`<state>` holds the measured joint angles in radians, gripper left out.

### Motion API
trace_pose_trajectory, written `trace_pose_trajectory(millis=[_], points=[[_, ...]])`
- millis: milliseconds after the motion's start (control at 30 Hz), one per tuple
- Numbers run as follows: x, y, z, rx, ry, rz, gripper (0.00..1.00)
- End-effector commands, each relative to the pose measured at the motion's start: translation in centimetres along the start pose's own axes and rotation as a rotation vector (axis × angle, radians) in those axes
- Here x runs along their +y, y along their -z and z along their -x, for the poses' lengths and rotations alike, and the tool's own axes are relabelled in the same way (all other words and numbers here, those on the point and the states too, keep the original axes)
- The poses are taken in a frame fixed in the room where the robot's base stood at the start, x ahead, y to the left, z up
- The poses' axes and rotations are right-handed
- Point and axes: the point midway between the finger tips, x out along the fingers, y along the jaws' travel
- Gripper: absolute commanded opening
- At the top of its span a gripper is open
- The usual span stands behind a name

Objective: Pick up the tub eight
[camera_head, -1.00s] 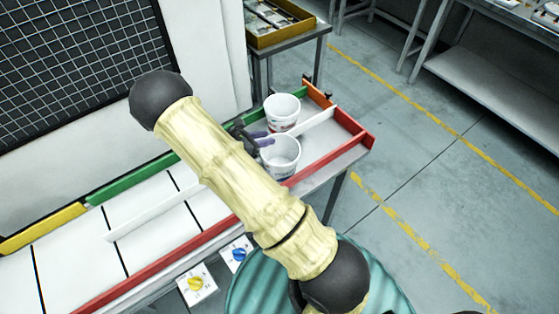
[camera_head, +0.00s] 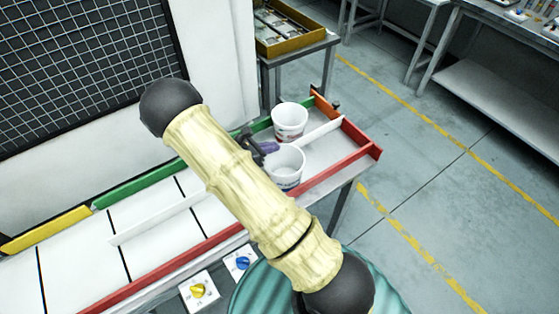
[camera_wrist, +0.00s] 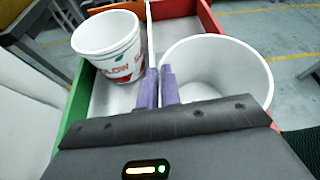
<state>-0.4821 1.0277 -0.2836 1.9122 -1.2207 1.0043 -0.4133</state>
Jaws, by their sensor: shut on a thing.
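Two white tubs stand in the right end of the tray. The near tub (camera_head: 288,180) is open, upright and looks empty; in the wrist view it is the plain white tub on the right (camera_wrist: 238,72). I cannot read a number eight on either tub.
The tray has a red front rail (camera_head: 340,167), a green back rail (camera_head: 140,185) and a white divider (camera_head: 322,132). Blue (camera_head: 241,263) and yellow (camera_head: 198,291) knobs sit on the table front. A mesh panel (camera_head: 80,60) stands behind. My arm hides the tray's middle.

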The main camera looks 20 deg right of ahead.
Motion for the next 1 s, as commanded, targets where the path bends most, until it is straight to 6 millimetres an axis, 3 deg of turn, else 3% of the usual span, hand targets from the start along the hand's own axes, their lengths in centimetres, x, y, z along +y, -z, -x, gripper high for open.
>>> trace_pose_trajectory(millis=[267, 700, 1000], points=[[-0.2, -1.9, 0.8, 0.002, -0.001, -0.003, 0.00], [-0.9, -8.5, 3.6, 0.002, -0.001, -0.002, 0.00], [-1.0, -9.2, 3.8, 0.001, 0.000, 0.001, 0.00]])
